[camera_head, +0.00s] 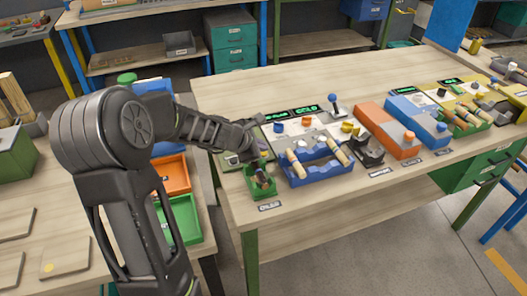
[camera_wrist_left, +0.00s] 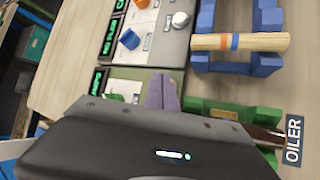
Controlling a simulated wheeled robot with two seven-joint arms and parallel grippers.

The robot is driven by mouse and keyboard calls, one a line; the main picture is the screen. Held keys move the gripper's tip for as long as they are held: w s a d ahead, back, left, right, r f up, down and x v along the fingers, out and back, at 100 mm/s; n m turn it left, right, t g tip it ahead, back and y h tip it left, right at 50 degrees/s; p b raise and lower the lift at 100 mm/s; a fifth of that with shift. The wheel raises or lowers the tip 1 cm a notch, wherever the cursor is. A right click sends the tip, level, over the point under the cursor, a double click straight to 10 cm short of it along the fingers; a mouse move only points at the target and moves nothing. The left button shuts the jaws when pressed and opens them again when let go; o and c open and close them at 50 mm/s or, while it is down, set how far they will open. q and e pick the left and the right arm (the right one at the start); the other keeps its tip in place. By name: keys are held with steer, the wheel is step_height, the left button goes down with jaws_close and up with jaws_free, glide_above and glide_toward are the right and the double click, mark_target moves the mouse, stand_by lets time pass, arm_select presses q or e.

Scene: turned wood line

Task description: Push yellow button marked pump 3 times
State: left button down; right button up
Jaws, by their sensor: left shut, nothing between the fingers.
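My left gripper (camera_head: 250,152) reaches in from the left over the green control panel (camera_head: 232,165) at the table's near left corner. Its fingers are shut and empty; in the left wrist view the shut fingertips (camera_wrist_left: 164,92) are over the same green panel (camera_wrist_left: 142,74). I cannot make out a yellow button marked pump on this panel; my gripper and wrist hide much of it. A yellow knob (camera_head: 347,127) shows on the white panel to the right, its label unreadable. My right gripper is not in view.
A green holder (camera_head: 262,190) labelled oiler stands just in front of the gripper. A blue rack (camera_head: 318,172) with turned wood pieces is to its right, then orange (camera_head: 378,125) and blue boxes. The table's back left is clear.

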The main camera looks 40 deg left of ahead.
arm_select(q)
steer(key=shift+r, duration=0.5)
step_height(320, 180, up, 5)
steer(key=p, duration=0.5)
stand_by(2.4)
step_height(320, 180, up, 4)
steer(key=p, duration=0.3)
steer(key=shift+p, duration=0.4)
